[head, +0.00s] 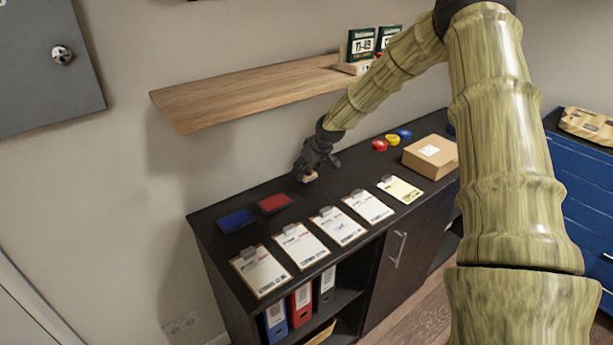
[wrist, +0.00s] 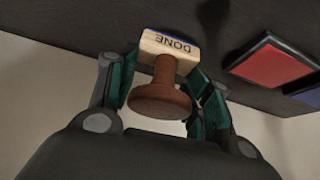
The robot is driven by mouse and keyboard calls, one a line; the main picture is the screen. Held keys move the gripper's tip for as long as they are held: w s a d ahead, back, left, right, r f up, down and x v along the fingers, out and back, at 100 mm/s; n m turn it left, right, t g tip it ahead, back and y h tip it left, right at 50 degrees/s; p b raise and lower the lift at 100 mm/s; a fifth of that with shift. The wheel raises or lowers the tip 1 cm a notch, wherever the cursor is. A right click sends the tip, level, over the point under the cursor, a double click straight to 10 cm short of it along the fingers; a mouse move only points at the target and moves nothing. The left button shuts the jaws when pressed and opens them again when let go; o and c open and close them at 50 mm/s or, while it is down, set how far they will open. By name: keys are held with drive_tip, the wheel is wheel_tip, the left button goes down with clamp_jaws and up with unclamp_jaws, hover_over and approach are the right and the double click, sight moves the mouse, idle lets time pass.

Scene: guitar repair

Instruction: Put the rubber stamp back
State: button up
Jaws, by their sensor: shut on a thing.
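The rubber stamp has a brown wooden knob handle (wrist: 160,100) and a pale wooden block marked DONE (wrist: 168,46), with a blue edge. My gripper (wrist: 163,88) is shut on the stamp, with its fingers on either side. In the head view my gripper (head: 312,172) is above the black cabinet top (head: 330,180), right of the red ink pad (head: 274,203). The stamp shows there only as a small pale shape (head: 310,177) below the fingers. The red pad also shows in the wrist view (wrist: 272,64). A blue ink pad (head: 236,220) lies left of the red one.
Several clipboards (head: 261,270) line the cabinet's front edge. A cardboard box (head: 430,157) and red, yellow and blue tape rolls (head: 392,139) are at the right. A wooden wall shelf (head: 245,93) hangs above, with small boxes (head: 361,44) at its right end.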

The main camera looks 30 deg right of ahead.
sight(308, 174)
drive_tip(key=shift+f+p, duration=0.6)
drive_tip(key=shift+f, duration=1.1)
drive_tip(key=shift+f, duration=0.15)
drive_tip(key=o, duration=0.8)
drive_tip(key=shift+o, duration=0.2)
drive_tip(key=shift+r, duration=0.2)
drive_tip(key=shift+s+r, duration=0.15)
drive_tip(key=shift+r, duration=0.1)
drive_tip(key=b+v, duration=0.2)
drive_tip(key=v, duration=0.9)
drive_tip(key=shift+r, duration=0.2)
drive_tip(key=shift+s+d, duration=0.1)
